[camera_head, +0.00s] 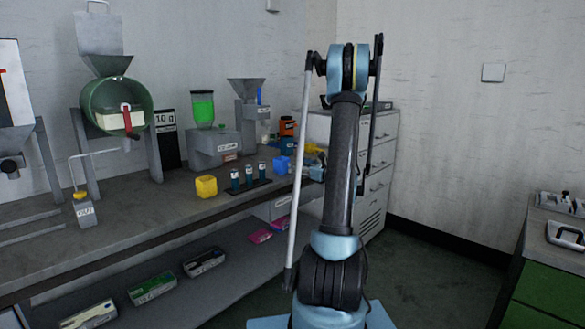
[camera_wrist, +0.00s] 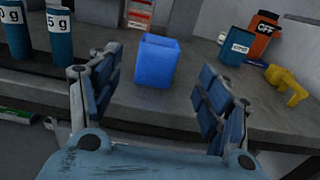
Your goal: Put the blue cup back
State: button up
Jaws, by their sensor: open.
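The blue cup (camera_wrist: 155,62) stands upright on the grey bench in the wrist view, near the bench's front edge. It also shows in the head view (camera_head: 281,165), just left of my arm. My gripper (camera_wrist: 160,82) is open, with one blue-padded finger on each side of the picture and the cup beyond and between them. The fingers do not appear to touch the cup, and nothing is held. In the head view my arm hides most of the gripper.
A yellow cup (camera_head: 206,186) and a rack of labelled dark blue vials (camera_head: 249,181) stand left of the cup. An orange bottle (camera_wrist: 262,38), a small blue container (camera_wrist: 235,47) and a yellow object (camera_wrist: 287,85) are to its right. A grey hopper machine (camera_head: 247,100) stands behind.

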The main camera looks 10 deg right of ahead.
jog(key=s+a+n+g+h, duration=0.1)
jog(key=s+a+n+g, duration=0.3)
jog(key=s+a+n, duration=0.45)
jog(key=s+a+n+g+h, duration=0.2)
jog(key=s+a+n+g, duration=0.3)
jog(key=s, duration=0.7)
jog(key=s+d+f+n+g+h, duration=0.1)
jog(key=s+d+f+n+h, duration=0.1)
jog(key=s+n, duration=0.3)
jog(key=s+d+f+n+g+h, duration=0.1)
jog(key=s+d+f+n+h, duration=0.1)
jog(key=s, duration=1.1)
jog(key=s+d+f+n+g+h, duration=0.1)
jog(key=s+d+f+n+h, duration=0.2)
jog(key=s+f+n, duration=0.2)
jog(key=s+n, duration=0.3)
jog(key=s, duration=0.1)
jog(key=shift+f+h, duration=0.3)
jog(key=shift+s+n, duration=0.1)
jog(key=shift+n, duration=0.15)
jog(key=shift+w+f, duration=0.2)
jog(key=shift+w, duration=0.25)
